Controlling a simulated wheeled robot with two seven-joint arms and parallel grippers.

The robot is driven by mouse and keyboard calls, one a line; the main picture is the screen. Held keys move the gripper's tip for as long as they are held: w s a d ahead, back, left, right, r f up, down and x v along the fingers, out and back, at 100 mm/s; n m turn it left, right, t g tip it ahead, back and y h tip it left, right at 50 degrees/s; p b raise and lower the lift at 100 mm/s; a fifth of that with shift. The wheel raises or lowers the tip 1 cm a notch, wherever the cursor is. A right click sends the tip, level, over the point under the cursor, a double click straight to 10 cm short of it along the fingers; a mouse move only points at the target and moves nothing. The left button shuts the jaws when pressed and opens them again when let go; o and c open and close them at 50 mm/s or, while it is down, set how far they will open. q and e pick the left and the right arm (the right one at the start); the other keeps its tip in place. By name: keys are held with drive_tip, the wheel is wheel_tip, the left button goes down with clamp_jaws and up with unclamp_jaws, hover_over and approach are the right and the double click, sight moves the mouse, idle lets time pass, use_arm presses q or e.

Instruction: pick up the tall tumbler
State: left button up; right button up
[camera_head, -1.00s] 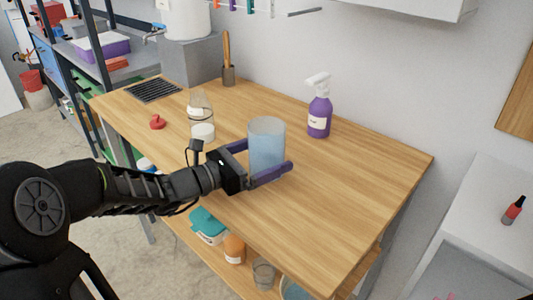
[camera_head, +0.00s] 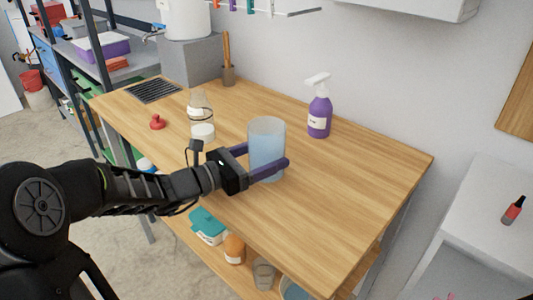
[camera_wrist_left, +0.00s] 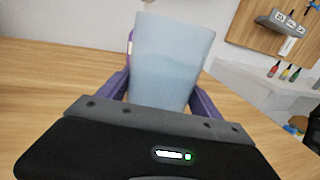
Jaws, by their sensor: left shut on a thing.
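The tall tumbler (camera_head: 267,143) is a wide, clear, bluish cup that stands upright on the wooden worktop. My left gripper (camera_head: 263,160) reaches in from the left with its purple fingers on either side of the tumbler, shut on its lower part. In the left wrist view the tumbler (camera_wrist_left: 168,62) fills the space between the two fingers (camera_wrist_left: 160,92), upright with a slight tilt in the picture. The tumbler's base is partly hidden by the near finger in the head view. My right gripper is not in view.
On the worktop (camera_head: 340,190) stand a purple spray bottle (camera_head: 319,117), a glass vessel (camera_head: 198,107), a white jar (camera_head: 203,132) and a red item (camera_head: 157,122). The right part of the worktop is clear.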

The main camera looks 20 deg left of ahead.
use_arm(q)
drive_tip(key=c, duration=0.5)
drive_tip(key=shift+r, duration=0.2)
wheel_tip(320, 180, up, 10)
drive_tip(key=p, duration=0.2)
drive_tip(key=shift+f, duration=0.15)
idle(0.8)
idle(0.6)
